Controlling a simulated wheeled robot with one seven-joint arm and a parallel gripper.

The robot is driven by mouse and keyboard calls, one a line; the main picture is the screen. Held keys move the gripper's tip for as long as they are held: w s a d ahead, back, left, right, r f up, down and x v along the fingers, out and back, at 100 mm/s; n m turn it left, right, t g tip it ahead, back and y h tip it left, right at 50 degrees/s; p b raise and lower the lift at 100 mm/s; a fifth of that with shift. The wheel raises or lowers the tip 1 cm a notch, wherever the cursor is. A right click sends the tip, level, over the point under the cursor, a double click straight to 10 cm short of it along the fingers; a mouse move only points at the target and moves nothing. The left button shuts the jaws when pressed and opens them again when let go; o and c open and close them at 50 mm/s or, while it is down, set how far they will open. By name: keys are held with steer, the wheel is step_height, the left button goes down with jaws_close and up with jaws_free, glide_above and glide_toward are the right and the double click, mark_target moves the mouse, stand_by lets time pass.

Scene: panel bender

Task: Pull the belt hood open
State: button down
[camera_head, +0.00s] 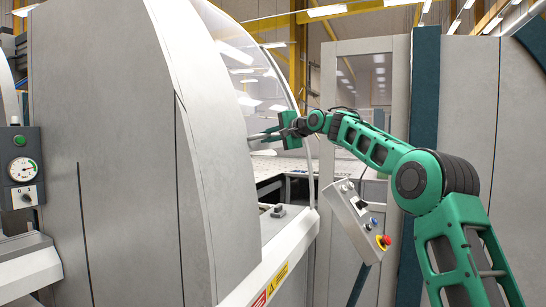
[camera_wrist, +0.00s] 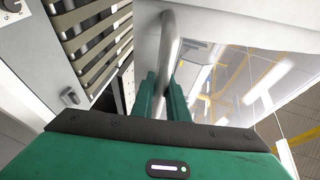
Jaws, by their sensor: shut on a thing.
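The belt hood (camera_head: 246,62) is a curved clear panel with a pale rim on the machine at left centre. Its clear pane also shows at the right in the wrist view (camera_wrist: 232,84). A grey bar handle (camera_wrist: 169,42) runs along it, beside a white surface. My gripper (camera_head: 272,133) reaches in from the right at the hood's lower part. In the wrist view its two green fingers (camera_wrist: 162,88) are shut on the bar handle. The fingers hide part of the bar. The head view shows the handle only small, partly hidden by my gripper.
A tilted control box (camera_head: 360,222) with a red knob stands right of the machine, below my arm. A large grey side panel (camera_head: 110,150) fills the left. A glazed door (camera_head: 370,90) stands behind. A slatted vent (camera_wrist: 95,38) shows at upper left in the wrist view.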

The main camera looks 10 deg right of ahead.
steer(key=shift+s+a+r, duration=0.45)
steer(key=shift+a+r, duration=0.2)
steer(key=shift+r, duration=0.05)
steer(key=shift+d, duration=0.1)
steer(key=c, duration=1.7)
jaws_free()
steer(key=shift+s+r, duration=0.1)
steer(key=shift+d, duration=0.55)
steer(key=v, duration=0.9)
steer(key=shift+s+d, duration=0.2)
steer(key=shift+s, duration=0.2)
